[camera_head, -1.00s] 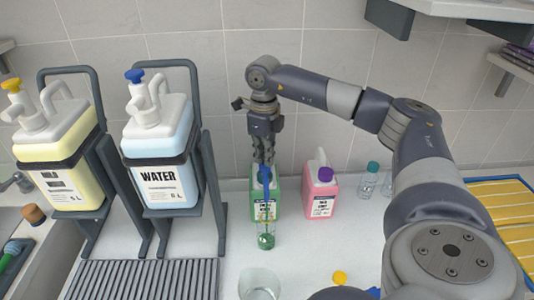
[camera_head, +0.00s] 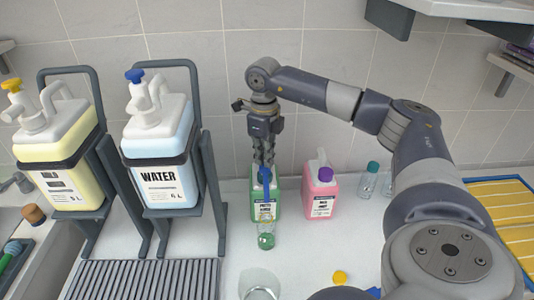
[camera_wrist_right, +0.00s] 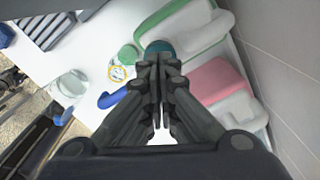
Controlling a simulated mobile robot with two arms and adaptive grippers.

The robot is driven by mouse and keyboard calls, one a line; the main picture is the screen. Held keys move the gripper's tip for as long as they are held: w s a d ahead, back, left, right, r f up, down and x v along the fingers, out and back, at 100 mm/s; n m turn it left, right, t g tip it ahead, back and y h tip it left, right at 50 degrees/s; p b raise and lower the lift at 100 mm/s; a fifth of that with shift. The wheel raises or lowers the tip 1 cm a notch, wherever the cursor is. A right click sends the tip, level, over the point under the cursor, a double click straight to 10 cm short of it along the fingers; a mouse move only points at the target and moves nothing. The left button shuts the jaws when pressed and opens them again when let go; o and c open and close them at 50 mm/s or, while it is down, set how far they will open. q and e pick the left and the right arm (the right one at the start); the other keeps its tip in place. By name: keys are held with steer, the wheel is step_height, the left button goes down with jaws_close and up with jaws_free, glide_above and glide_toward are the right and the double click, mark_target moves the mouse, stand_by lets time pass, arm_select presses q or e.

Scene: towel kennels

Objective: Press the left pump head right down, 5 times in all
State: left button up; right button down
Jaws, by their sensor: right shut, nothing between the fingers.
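At the left stand two large dispensers. The leftmost has a white pump head with a yellow top (camera_head: 12,85); the one labelled WATER has a white pump head with a blue top (camera_head: 134,76). My right gripper (camera_head: 264,160) is away to their right, shut and pointing down. Its fingertips are at or just above the blue top (camera_head: 264,176) of a green bottle (camera_head: 275,198); contact is not clear. In the wrist view the shut fingers (camera_wrist_right: 158,62) partly hide a teal top (camera_wrist_right: 160,47). My left gripper is not in view.
A pink bottle (camera_head: 320,200) stands right of the green one. A small vessel with green contents (camera_head: 266,240) and a clear glass (camera_head: 259,284) stand in front. A ribbed drainer (camera_head: 145,282) lies at left. Clear bottles and a yellow rack (camera_head: 505,205) are at right.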

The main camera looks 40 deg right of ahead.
steer(key=shift+r+p, duration=1.35)
steer(key=shift+r, duration=0.65)
steer(key=shift+f, duration=0.2)
steer(key=shift+f+b, duration=1.75)
steer(key=shift+f, duration=0.8)
steer(key=shift+r, duration=0.25)
steer(key=shift+r+p, duration=2.1)
steer(key=shift+r, duration=0.4)
steer(key=shift+f, duration=0.15)
